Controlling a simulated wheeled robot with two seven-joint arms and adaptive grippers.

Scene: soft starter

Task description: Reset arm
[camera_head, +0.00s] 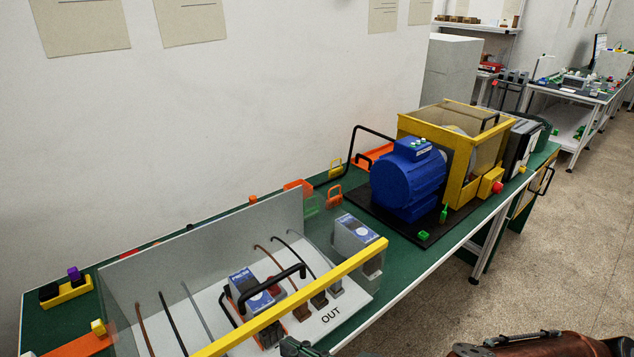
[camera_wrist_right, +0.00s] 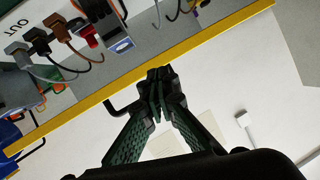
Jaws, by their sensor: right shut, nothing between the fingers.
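My right gripper (camera_head: 298,347) shows at the bottom edge of the head view, just below the yellow bar (camera_head: 300,303) of the soft starter panel (camera_head: 352,312). Only its dark green end shows there. In the right wrist view the right gripper (camera_wrist_right: 160,82) has its fingertips together, with nothing between them. The tips overlap the yellow bar (camera_wrist_right: 215,45) in that picture; I cannot tell whether they touch it. Part of my brown right arm shows at the bottom right of the head view. My left gripper is not in view.
The panel carries a black handle (camera_head: 272,290), modules and wires behind a clear cover. A blue motor (camera_head: 408,182) and a yellow guarded box (camera_head: 462,150) stand farther along the green table (camera_head: 425,260). The floor (camera_head: 545,240) at right is clear.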

